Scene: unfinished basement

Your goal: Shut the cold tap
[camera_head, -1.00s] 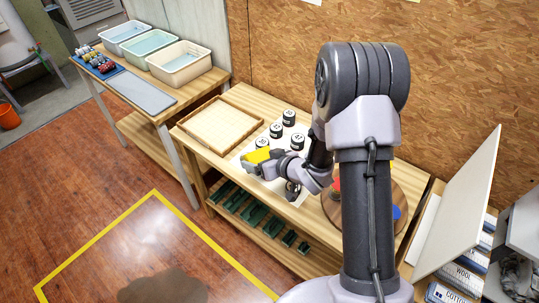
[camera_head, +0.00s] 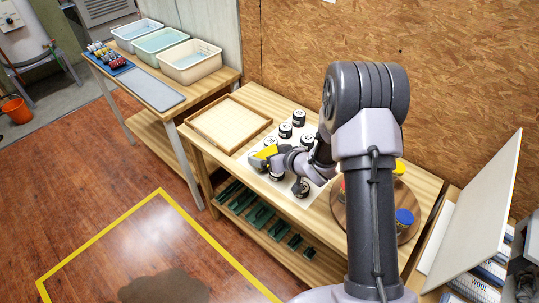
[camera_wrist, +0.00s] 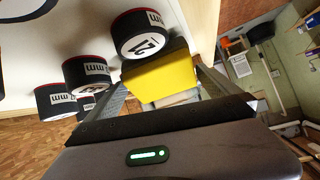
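No tap can be made out in either view. My gripper (camera_head: 272,155) is over the workbench among black-and-white cylinders (camera_head: 285,131), pointing to the left. A yellow block (camera_head: 264,152) sits at its fingertips. In the wrist view the yellow block (camera_wrist: 160,75) lies between the two fingers, which appear closed on its sides. My arm hides part of the bench's right side.
A wooden tray (camera_head: 228,123) lies on the bench (camera_head: 263,98). A round board with jars (camera_head: 404,218) is at its right. Three tubs (camera_head: 190,61) stand on the left table. A leaning panel (camera_head: 480,215) is at far right. Open floor (camera_head: 110,190) lies in front, with yellow lines.

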